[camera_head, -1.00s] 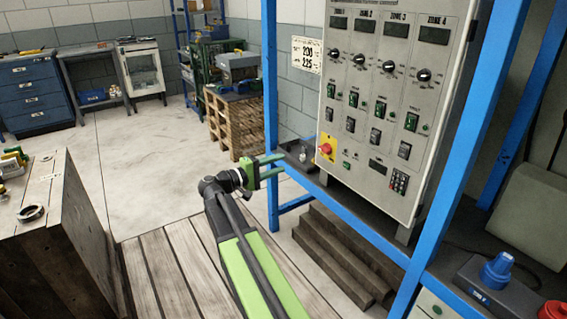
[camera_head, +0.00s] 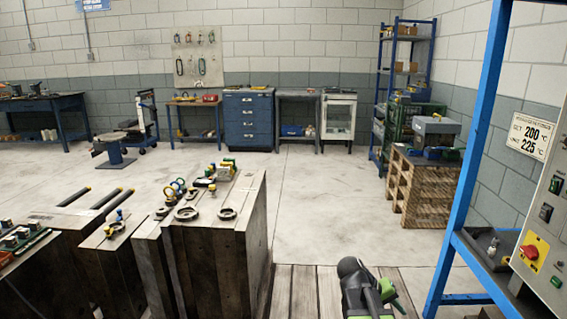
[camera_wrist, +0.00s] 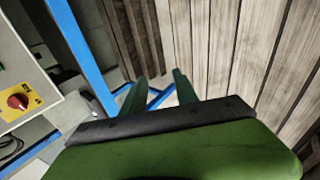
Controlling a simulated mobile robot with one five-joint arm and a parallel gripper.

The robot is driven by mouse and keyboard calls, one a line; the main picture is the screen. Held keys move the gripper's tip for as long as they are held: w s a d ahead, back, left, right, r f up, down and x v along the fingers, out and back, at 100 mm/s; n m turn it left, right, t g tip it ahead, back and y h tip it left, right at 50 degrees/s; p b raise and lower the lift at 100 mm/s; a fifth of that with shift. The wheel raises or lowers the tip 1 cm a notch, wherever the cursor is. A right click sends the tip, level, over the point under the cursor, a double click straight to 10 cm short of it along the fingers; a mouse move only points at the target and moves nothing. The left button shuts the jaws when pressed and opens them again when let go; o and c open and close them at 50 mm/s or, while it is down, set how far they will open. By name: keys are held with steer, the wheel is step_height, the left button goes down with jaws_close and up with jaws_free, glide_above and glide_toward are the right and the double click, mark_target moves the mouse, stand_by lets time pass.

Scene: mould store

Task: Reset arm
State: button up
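My arm shows at the bottom of the head view, with its dark wrist joint and my green gripper (camera_head: 392,290) partly cut off by the lower edge. In the wrist view, the two green fingers of my gripper (camera_wrist: 158,84) stand apart with nothing between them. They point past a blue frame post toward the floor and wooden planks. The control panel (camera_head: 544,228) with a red knob on a yellow plate is at the right edge of the head view. It also shows at the left of the wrist view (camera_wrist: 42,88).
The blue frame (camera_head: 470,165) stands just right of my gripper, with a dark tray (camera_head: 482,250) on its rail. A pallet stack (camera_head: 425,190) stands farther back. The concrete floor (camera_head: 330,210) between is clear.

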steer(key=s+a+f+y, duration=0.3)
steer(key=a+y, duration=0.1)
steer(key=a, duration=0.4)
steer(key=s+a+f+y, duration=0.2)
steer(key=s+a+y, duration=0.1)
steer(key=a, duration=0.4)
step_height(320, 180, up, 29)
steer(key=a+y+p, duration=0.1)
steer(key=p, duration=2.8)
steer(key=shift+w+g, duration=0.2)
steer(key=shift+g, duration=0.1)
steer(key=shift+a, duration=0.1)
